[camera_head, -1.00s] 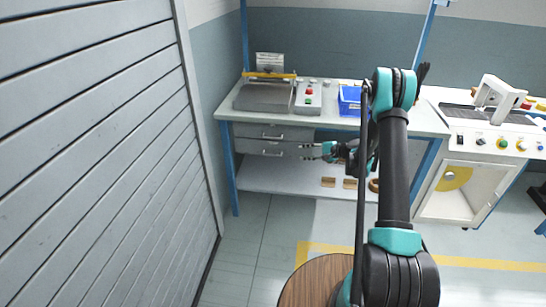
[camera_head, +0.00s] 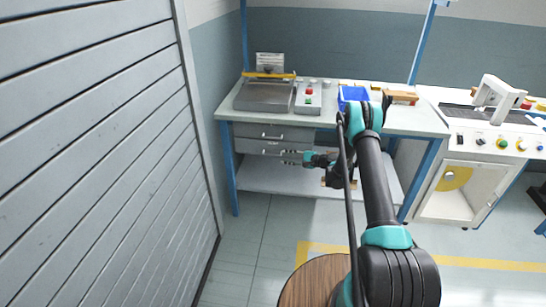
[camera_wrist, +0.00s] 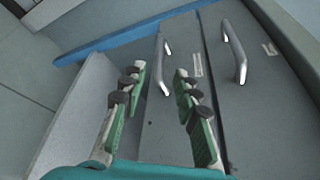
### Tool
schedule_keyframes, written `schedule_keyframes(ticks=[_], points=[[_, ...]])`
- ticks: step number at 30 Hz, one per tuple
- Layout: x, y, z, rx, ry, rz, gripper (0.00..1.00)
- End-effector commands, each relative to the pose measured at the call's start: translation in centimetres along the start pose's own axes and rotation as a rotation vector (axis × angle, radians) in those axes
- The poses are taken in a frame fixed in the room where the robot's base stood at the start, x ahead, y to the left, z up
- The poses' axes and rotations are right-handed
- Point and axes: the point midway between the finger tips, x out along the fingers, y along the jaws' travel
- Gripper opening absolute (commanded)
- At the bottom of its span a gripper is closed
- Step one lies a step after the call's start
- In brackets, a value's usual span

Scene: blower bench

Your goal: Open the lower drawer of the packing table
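The packing table (camera_head: 420,122) stands ahead with two grey drawers under its left side. The lower drawer (camera_head: 242,146) looks shut, with its bar handle (camera_head: 272,153) on the front. In the wrist view the lower drawer front (camera_wrist: 160,125) carries the silver handle (camera_wrist: 163,65). My gripper (camera_head: 285,156) is in front of the lower drawer, at about handle height. In the wrist view my gripper (camera_wrist: 159,72) is open, and the near end of the handle appears between its fingertips. I cannot tell whether they touch it.
The upper drawer's handle (camera_wrist: 236,52) is beside the lower one in the wrist view. Below the drawers is a shelf (camera_head: 262,178). A blue table leg (camera_head: 231,175) and a slatted shutter (camera_head: 100,160) are at left. A round wooden top (camera_head: 310,284) is in front.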

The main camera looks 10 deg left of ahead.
Motion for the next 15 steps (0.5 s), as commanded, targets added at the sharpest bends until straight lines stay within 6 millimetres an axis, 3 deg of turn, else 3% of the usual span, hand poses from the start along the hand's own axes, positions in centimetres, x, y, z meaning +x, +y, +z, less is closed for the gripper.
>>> schedule_keyframes(ticks=[6, 15], points=[[4.4, 0.0, 0.0, 0.0, -0.001, 0.001, 0.31], [7.9, 0.0, 0.0, 0.0, -0.001, 0.001, 0.31]])
